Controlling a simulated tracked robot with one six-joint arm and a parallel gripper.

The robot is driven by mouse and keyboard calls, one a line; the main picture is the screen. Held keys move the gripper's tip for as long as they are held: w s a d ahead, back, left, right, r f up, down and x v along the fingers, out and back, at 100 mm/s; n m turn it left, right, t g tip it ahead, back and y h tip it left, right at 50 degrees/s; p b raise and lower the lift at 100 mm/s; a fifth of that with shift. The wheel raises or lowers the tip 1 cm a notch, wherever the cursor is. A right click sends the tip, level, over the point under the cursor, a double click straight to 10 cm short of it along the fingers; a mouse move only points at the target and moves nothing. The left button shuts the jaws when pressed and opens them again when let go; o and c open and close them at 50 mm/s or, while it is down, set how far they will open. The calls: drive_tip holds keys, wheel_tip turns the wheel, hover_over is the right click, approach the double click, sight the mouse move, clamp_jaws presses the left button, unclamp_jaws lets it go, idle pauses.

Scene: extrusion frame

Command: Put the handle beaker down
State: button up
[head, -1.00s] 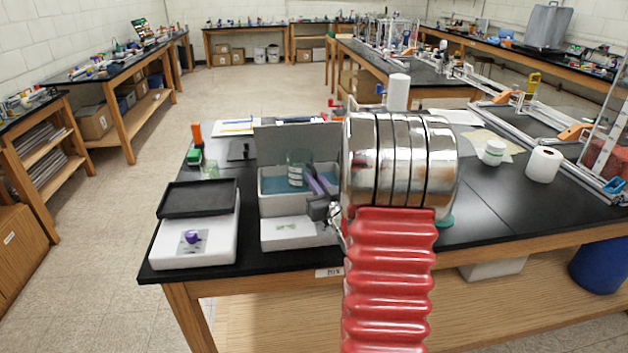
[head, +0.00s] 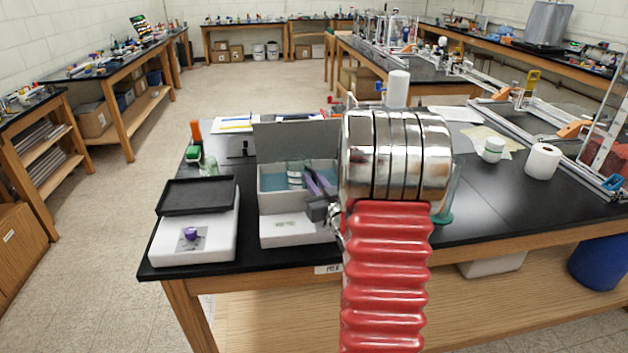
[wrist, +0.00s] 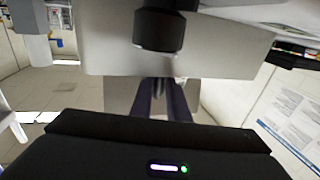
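The handle beaker (head: 294,174), clear glass with white markings, stands upright in the blue-lined open basin of a white bath box (head: 287,206) in the head view. Its lower part is hidden by the box's front wall. My gripper (head: 314,176) is just to its right, over the basin's right part, pointing away from me. Its two purple-grey fingers show apart, with a gap between them and nothing visibly held. In the wrist view the fingers (wrist: 164,100) also stand apart. I cannot make out the beaker in that view.
A white balance (head: 193,246) with a black tray stands left of the bath. The bath's grey raised lid (head: 275,142) stands behind the basin. A glass vessel (head: 208,163) is at the back left.

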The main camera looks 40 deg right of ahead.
drive_tip(key=o, duration=0.3)
drive_tip(key=shift+o, duration=0.2)
drive_tip(key=shift+r, duration=0.1)
drive_tip(key=shift+r, duration=0.5)
drive_tip(key=v, duration=1.2)
